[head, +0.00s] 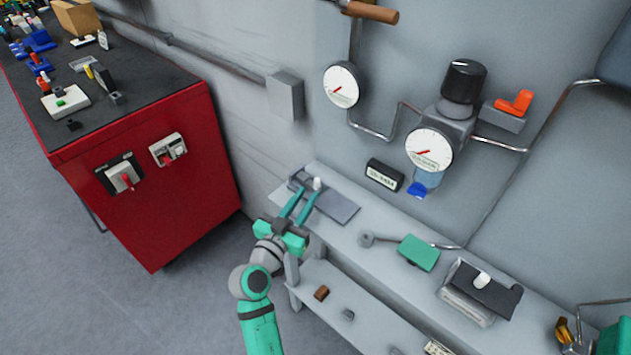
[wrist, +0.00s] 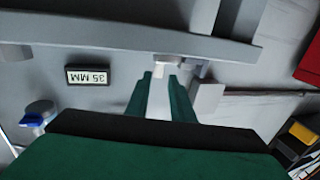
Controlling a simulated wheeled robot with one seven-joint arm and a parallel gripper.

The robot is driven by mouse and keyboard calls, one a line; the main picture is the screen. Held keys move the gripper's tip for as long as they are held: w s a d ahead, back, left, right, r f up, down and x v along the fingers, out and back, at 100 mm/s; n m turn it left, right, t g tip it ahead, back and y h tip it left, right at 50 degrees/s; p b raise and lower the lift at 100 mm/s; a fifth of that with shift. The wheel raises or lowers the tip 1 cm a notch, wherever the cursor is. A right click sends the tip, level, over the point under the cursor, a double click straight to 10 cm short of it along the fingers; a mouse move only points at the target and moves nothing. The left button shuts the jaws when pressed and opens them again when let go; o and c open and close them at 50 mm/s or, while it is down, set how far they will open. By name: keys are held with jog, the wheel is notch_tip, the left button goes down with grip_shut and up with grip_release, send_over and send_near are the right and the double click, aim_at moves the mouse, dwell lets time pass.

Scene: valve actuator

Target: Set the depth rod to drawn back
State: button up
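A flat grey plate-like device (head: 338,208) lies at the far left end of the grey bench. A small white knob (head: 317,184) stands on it; I take it for the depth rod's handle, but the rod itself is not clear. My gripper (head: 306,194) reaches over the device with two green fingers apart and the knob just beyond the tips. In the wrist view, the fingers (wrist: 161,88) are apart with a pale strip between them. A whitish knob-like part (wrist: 175,70) shows at their tips; contact cannot be told.
The same display sits on the wall in the head view (head: 384,174). Dials (head: 429,150) and pipes are above it. A red cabinet (head: 150,190) stands left.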

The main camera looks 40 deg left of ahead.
aim_at(315, 184)
jog(key=w, duration=0.4)
jog(key=w+a, duration=0.1)
jog(key=w, duration=0.1)
jog(key=shift+w, duration=0.35)
jog(key=shift+c, duration=0.5)
